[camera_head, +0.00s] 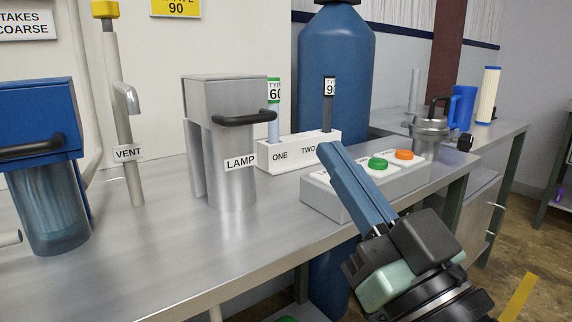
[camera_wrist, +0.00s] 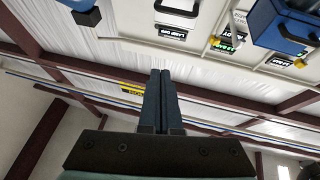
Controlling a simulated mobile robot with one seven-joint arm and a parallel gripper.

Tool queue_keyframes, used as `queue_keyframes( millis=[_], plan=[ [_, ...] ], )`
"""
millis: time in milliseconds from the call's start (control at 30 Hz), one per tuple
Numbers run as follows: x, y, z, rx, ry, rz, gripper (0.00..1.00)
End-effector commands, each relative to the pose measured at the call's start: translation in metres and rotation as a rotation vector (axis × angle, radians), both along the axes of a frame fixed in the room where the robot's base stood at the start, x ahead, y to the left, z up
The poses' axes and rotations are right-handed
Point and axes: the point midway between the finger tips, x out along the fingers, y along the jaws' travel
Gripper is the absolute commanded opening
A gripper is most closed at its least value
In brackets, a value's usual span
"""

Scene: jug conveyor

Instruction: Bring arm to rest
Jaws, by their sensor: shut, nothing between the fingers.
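My gripper (camera_head: 328,152) is in the front right of the head view, with its blue fingers together and pointing up and to the left. That view looks toward the ceiling and the upper wall, tilted. I cannot tell whether the fingertips touch the control box.
The steel bench (camera_head: 130,255) carries the LAMP unit (camera_head: 232,170), the holder (camera_head: 275,158) marked ONE and TWO, and the control box (camera_head: 325,200) with green and orange buttons. A blue filter housing (camera_head: 45,215) is at left. A big blue tank (camera_head: 335,75) stands behind.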

Motion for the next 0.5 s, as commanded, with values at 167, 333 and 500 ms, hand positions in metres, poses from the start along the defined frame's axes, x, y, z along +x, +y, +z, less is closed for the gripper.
queue_keyframes(
  millis=[167, 333, 500],
  plan=[
    [0.003, 0.025, 0.035, -0.017, -0.029, -0.138, 0.0],
    [-0.015, 0.04, 0.077, 0.003, -0.123, -0.275, 0.0],
    [-0.049, 0.05, 0.117, 0.044, -0.25, -0.383, 0.0]
  ],
)
